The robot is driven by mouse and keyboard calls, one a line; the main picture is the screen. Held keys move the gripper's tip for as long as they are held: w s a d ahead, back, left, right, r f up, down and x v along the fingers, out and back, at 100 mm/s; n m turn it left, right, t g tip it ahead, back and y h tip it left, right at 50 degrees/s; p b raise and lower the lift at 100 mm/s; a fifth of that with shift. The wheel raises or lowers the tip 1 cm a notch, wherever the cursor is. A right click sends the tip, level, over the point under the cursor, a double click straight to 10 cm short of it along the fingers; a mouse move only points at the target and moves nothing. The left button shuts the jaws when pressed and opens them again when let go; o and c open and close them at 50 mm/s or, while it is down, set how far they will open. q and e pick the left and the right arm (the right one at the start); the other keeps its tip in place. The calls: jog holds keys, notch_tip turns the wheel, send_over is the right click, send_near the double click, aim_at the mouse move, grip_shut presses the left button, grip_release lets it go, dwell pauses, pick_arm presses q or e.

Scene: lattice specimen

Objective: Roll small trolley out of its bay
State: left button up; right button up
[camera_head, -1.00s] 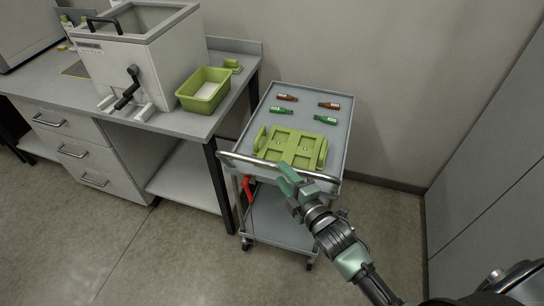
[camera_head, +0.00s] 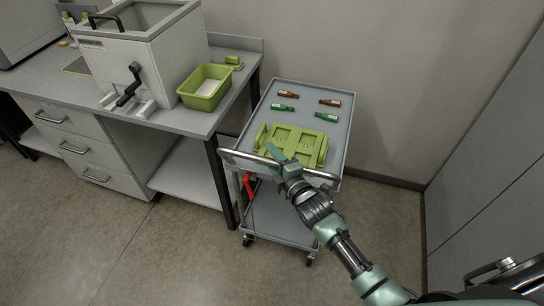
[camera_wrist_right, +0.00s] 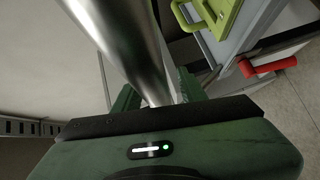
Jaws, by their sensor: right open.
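The small grey trolley (camera_head: 345,100) stands between the bench and the wall, on castors. Its metal push handle (camera_head: 240,158) runs along the front edge. A green tray-like rack (camera_head: 290,142) and several small brown and green bottles (camera_head: 330,102) lie on its top shelf. My right gripper (camera_head: 276,156) is at the middle of the handle. In the right wrist view the handle bar (camera_wrist_right: 125,45) passes between the open fingers (camera_wrist_right: 155,95); the jaws are not closed on it. My left gripper is not in view.
A bench (camera_head: 185,122) with drawers stands close to the trolley's left side. It carries a grey box with a crank (camera_head: 150,50) and a green bin (camera_head: 205,87). A red lever (camera_head: 248,184) hangs under the handle. Floor in front is clear; a grey cabinet (camera_head: 490,180) is at right.

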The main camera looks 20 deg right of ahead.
grip_shut()
dwell(1.3)
